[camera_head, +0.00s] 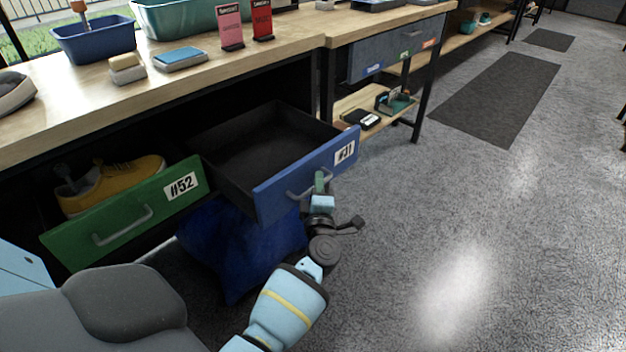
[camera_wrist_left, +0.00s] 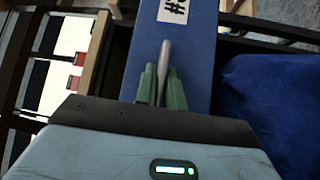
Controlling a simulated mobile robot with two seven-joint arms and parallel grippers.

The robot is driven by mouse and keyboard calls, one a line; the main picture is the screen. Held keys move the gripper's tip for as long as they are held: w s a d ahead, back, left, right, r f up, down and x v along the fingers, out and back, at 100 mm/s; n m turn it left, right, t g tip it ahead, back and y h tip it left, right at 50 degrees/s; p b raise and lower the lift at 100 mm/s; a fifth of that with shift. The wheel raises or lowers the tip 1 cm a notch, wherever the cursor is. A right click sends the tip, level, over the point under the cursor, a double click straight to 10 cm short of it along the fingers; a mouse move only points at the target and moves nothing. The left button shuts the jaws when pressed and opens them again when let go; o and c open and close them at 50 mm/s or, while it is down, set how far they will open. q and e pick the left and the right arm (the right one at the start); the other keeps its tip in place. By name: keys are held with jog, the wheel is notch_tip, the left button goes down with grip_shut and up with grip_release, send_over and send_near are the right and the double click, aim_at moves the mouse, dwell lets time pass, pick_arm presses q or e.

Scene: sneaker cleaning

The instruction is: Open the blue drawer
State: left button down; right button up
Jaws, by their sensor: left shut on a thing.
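The blue drawer (camera_head: 307,178), labelled #31, is pulled well out from under the workbench, and its dark inside is empty. Its grey bar handle (camera_head: 303,190) is on the front panel. My left gripper (camera_head: 320,180) is at the right part of this handle. In the left wrist view, the green fingers of my left gripper (camera_wrist_left: 162,88) are shut on the grey handle (camera_wrist_left: 164,60), with the blue drawer front (camera_wrist_left: 190,60) behind. My right gripper is not in view.
A green drawer (camera_head: 125,215), labelled #52, stands open at the left with yellow shoes (camera_head: 115,184) inside. A dark blue bag (camera_head: 240,245) is below the blue drawer. The workbench top (camera_head: 290,40) holds tubs and brushes. Open floor (camera_head: 480,220) lies to the right.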

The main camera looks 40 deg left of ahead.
pick_arm(q)
jog(key=shift+s+d, duration=0.1)
jog(key=shift+d, duration=0.8)
jog(key=c, duration=1.5)
grip_release()
jog(key=p+v, duration=0.1)
jog(key=v, duration=0.6)
jog(key=shift+s+d, duration=0.25)
jog(key=shift+s, duration=0.05)
jog(key=shift+f, duration=0.1)
